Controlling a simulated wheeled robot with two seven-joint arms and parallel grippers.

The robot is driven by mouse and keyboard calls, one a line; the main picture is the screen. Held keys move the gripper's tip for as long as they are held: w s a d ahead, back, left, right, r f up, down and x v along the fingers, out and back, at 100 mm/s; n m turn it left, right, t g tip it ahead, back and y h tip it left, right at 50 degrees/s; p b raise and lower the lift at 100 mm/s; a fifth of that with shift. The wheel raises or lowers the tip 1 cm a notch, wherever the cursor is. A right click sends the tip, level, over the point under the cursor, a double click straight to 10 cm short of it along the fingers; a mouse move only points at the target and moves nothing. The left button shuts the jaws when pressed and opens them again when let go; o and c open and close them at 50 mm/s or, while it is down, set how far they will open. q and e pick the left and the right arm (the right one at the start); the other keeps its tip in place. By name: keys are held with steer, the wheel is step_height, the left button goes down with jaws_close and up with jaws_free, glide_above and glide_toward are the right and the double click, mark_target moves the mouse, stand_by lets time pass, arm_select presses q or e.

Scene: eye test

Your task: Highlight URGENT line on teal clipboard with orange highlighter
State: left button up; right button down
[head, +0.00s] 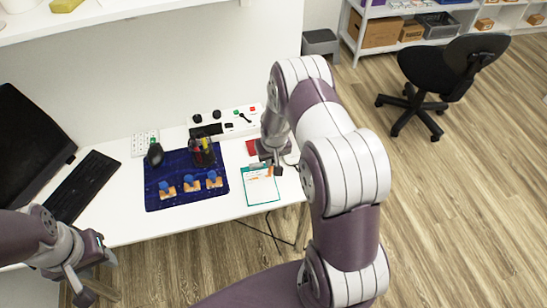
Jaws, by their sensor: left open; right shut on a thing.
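The teal clipboard (263,202) lies flat near the front right of the white table, with a white sheet on it. The sheet has an orange patch near its top; its text is too small to read. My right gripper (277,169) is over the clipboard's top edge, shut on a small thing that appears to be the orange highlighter. The fingers mostly hide it, and I cannot tell whether its tip touches the paper. My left gripper (98,279) is open and empty, low at the left, off the table's front edge.
A dark blue mat (178,204) bears several orange-and-blue pieces and a dark pen cup (202,152) with pens. Behind are a white panel (236,119) with knobs and a calculator (145,143). A keyboard (83,188) and monitor (28,140) stand left. A red object (252,147) lies behind the clipboard.

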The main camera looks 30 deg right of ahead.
steer(key=w+a+b, duration=0.2)
steer(key=a, duration=0.6)
steer(key=shift+w+a, duration=0.15)
stand_by(2.0)
step_height(320, 180, up, 7)
steer(key=p, duration=0.5)
stand_by(0.4)
